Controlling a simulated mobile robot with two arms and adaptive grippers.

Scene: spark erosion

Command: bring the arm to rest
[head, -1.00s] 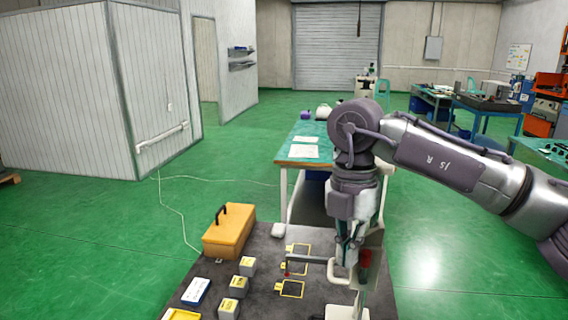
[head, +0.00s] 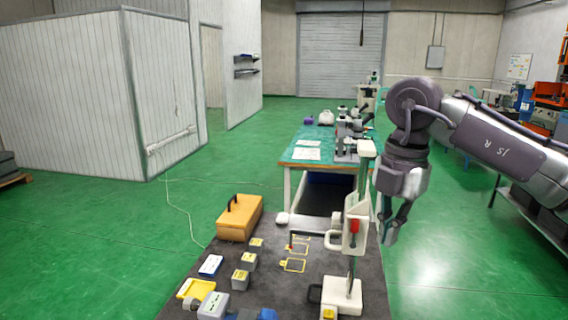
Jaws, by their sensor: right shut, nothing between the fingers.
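My right arm comes in from the right, and its gripper (head: 390,236) points down just right of the white upright device (head: 355,215) on the dark table. The gripper is shut and empty, with clear space under it beyond the table's right edge. It looks apart from the device, though its distance in depth is hard to judge. My left gripper is not in view.
The dark table (head: 330,262) holds a yellow case (head: 239,217), several grey blocks with yellow tops, a blue-and-white box (head: 210,265) and a yellow tray (head: 196,289). A green-topped bench (head: 300,165) stands behind.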

